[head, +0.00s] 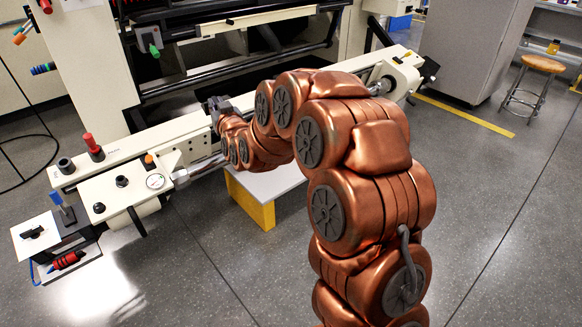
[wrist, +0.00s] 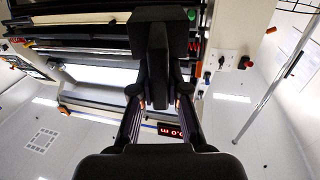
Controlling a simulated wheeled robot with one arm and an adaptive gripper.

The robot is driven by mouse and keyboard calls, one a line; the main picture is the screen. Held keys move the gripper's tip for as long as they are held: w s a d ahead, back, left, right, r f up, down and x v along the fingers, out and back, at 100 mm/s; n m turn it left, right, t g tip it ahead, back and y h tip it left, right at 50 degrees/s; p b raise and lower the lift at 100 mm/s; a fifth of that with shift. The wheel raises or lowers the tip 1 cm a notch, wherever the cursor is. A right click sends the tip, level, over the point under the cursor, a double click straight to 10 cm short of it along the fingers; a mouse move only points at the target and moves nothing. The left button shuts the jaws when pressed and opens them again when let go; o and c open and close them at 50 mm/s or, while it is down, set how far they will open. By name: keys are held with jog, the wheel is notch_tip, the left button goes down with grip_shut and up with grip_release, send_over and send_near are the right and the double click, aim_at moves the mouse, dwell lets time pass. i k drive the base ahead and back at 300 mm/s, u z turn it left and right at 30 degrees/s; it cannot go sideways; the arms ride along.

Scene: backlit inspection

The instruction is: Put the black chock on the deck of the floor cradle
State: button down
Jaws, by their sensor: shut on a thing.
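The floor cradle stands on the floor below my arm in the head view. Its pale grey deck (head: 272,184) sits on a yellow support (head: 258,212), and my arm hides part of it. My gripper (head: 217,104) is beyond and above the cradle, in front of the cream machine. In the wrist view my gripper (wrist: 160,85) is shut on the black chock (wrist: 160,28), a dark block between and past the fingers. In the head view the chock is hard to tell from the dark gripper. The cradle does not show in the wrist view.
A long cream beam (head: 128,148) with knobs and a gauge runs across behind my arm, close to the gripper. The cream machine (head: 90,60) stands behind it. A stool (head: 535,85) and a grey cabinet (head: 475,45) are at the right.

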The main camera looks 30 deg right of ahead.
aim_at(261, 183)
jog(key=k, duration=0.1)
jog(key=u, duration=1.4)
jog(key=i, duration=1.3)
jog(key=z, duration=1.5)
